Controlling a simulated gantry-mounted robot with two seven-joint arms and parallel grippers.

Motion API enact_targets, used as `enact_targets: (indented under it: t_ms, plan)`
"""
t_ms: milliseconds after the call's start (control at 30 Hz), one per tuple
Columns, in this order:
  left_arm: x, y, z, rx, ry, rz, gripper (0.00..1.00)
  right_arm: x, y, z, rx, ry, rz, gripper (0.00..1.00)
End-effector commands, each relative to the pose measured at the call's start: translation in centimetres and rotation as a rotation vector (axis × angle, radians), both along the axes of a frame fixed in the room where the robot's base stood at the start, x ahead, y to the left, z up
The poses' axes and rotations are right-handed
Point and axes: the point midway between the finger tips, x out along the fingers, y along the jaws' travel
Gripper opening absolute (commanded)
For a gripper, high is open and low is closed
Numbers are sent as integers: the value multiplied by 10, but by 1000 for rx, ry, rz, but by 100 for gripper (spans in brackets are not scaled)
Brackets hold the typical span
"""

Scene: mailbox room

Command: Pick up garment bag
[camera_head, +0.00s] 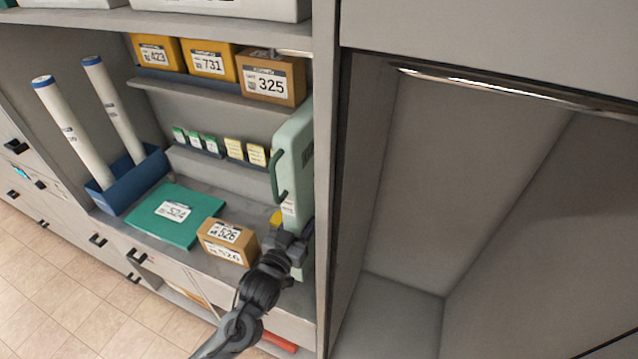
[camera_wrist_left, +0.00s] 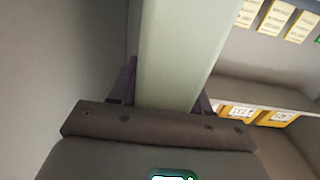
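A pale green flat case with a side handle, which I take to be the garment bag (camera_head: 294,147), stands upright at the right end of the shelf unit, close to the dividing wall. My left gripper (camera_head: 291,240) is at its lower front edge. In the left wrist view the garment bag (camera_wrist_left: 178,55) runs between the two fingers of my left gripper (camera_wrist_left: 165,88), which lie against both its sides. My right gripper is not in view.
A tan box (camera_head: 228,242) labelled 526 and a teal flat package (camera_head: 163,214) lie on the lower shelf left of my gripper. White tubes (camera_head: 72,130) stand in a blue holder (camera_head: 131,183). The open closet on the right, with a metal rod (camera_head: 500,90), is empty.

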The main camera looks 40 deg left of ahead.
Motion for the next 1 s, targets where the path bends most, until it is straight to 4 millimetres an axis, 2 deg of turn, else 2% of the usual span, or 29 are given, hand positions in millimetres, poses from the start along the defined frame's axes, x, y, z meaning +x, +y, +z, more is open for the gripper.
enact_targets:
  t_ms: [33,200,667,933,1000]
  plan:
    - [0,0,0,0,0,0,23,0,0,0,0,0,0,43]
    - [0,0,0,0,0,0,0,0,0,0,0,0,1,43]
    - [0,0,10,0,-6,0,0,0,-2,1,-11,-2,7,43]
    - [0,0,41,1,-9,0,0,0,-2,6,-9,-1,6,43]
    - [-13,-3,36,-2,-2,-1,0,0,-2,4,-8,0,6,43]
